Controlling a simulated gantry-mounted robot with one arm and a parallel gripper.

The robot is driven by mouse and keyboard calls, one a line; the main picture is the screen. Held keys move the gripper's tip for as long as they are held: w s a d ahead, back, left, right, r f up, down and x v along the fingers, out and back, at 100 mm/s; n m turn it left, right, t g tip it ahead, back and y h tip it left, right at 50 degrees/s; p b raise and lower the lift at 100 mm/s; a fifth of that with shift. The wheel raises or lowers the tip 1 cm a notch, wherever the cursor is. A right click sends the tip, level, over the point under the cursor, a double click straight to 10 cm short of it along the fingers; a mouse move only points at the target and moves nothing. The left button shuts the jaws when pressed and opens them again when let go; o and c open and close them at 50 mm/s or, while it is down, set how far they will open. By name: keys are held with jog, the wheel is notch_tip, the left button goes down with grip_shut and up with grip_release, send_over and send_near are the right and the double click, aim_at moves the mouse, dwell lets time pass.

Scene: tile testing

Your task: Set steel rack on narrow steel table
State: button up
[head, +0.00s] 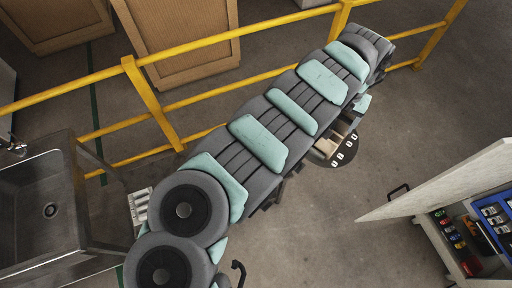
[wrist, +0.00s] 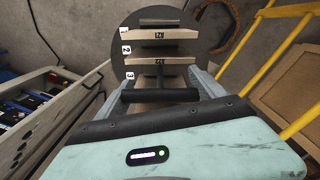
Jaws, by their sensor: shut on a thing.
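The rack has a round dark plate (wrist: 191,32) with shelves numbered 1 to 3, in the wrist view. I cannot clearly make out a narrow steel table; a steel sink unit (head: 18,225) stands at the left.
A yellow railing (head: 205,40) runs behind my arm, with wooden cabinets (head: 180,40) beyond it. At the right stands an open pale cabinet (head: 440,185) with coloured items inside. The floor (head: 330,235) between the arm and this cabinet is clear.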

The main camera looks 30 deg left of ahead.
jog(key=s+a+f+n+b, duration=0.2)
jog(key=a+f+b, duration=0.1)
jog(key=a, duration=0.6)
jog(key=s+a+f+n+b, duration=0.1)
jog(key=a+f+n+b, duration=0.15)
jog(key=a, duration=0.75)
jog(key=s+a+f+n+b, duration=0.1)
jog(key=s+a+f+b, duration=0.2)
jog(key=a, duration=0.6)
jog(key=s+a+f+n+b, duration=0.35)
jog(key=s+a+f, duration=0.35)
jog(key=s+a, duration=0.35)
jog(key=s+a+f+n+b, duration=0.35)
jog(key=s+a+f, duration=0.25)
jog(key=s+a, duration=0.45)
notch_tip(320, 180, down, 17)
jog(key=s+d+b, duration=0.1)
jog(key=b, duration=0.2)
jog(key=shift+s+d+r, duration=0.15)
jog(key=shift+s+d, duration=0.25)
jog(key=shift+f+b, duration=0.9)
jog(key=shift+f, duration=1.05)
